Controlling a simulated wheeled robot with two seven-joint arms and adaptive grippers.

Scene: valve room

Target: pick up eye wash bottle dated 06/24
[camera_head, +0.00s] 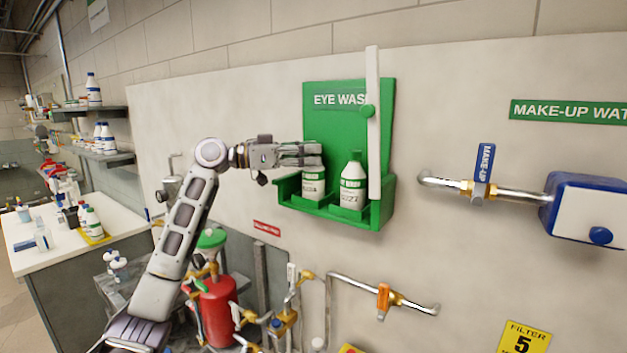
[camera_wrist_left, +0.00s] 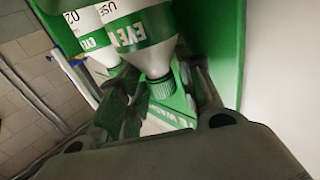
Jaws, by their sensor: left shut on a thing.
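A green eye wash holder (camera_head: 378,211) on the wall carries two white bottles with green labels and green caps. The left bottle (camera_head: 313,187) stands upright in the holder, its top hidden by my left gripper (camera_head: 318,154). The right bottle (camera_head: 352,188) stands beside it, untouched. The dates are too blurred to read surely in the head view. In the left wrist view, my gripper's fingers are shut around the neck of the left bottle (camera_wrist_left: 148,55), near its green cap. The other bottle (camera_wrist_left: 72,38) shows "02" on its label. My right gripper is not in view.
A raised white cover strip (camera_head: 373,125) stands at the holder's right side. A blue make-up valve handle (camera_head: 484,163) and pipe lie further right. Below are a red tank (camera_head: 219,312) and pipes with an orange valve (camera_head: 383,299). A white counter (camera_head: 40,250) stands left.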

